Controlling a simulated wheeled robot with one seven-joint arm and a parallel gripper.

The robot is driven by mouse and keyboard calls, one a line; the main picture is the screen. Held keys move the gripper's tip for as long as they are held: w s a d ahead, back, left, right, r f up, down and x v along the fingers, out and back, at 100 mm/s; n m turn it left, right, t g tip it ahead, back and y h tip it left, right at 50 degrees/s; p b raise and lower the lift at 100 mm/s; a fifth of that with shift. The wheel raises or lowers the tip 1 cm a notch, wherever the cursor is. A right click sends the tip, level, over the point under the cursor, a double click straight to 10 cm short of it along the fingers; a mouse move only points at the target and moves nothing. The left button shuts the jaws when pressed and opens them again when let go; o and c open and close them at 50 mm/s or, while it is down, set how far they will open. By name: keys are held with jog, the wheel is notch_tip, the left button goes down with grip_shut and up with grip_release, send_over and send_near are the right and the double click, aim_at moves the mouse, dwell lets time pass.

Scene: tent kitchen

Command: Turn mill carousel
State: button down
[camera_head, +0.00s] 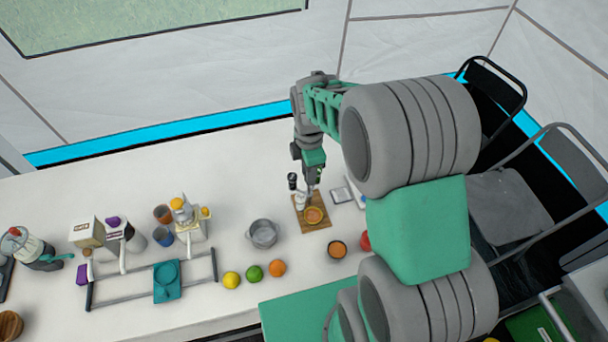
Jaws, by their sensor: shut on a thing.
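A wooden board (325,221) lies on the white table and bears a round orange-brown dish (313,215). A small white mill-like piece (300,200) stands at the board's left, and a dark cylinder (292,181) stands just behind it. I take this small group as the mill carousel. My gripper (312,188) reaches down from behind over the back of the board, close beside the white piece. It is shut on a part of this group. The fingertips are too small to show exactly which part they grip.
A grey pot (263,233) stands left of the board, and an orange bowl (337,249) in front of it. A yellow (231,279), a green (255,273) and an orange fruit (277,268) lie nearer the front. A flat grey item (342,195) lies right of the board.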

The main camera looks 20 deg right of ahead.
jog(key=m+b, duration=0.1)
jog(key=m, duration=0.6)
jog(key=shift+w+d+r, duration=0.1)
jog(key=m+b, duration=0.1)
jog(key=m, duration=0.5)
jog(key=shift+m, duration=0.4)
jog(key=m+b, duration=0.1)
jog(key=m, duration=1.2)
jog(key=shift+b, duration=0.4)
jog(key=shift+m, duration=0.3)
jog(key=c, duration=1.2)
grip_release()
notch_tip(320, 180, up, 8)
jog(key=shift+f+b, duration=0.15)
jog(key=shift+b, duration=0.35)
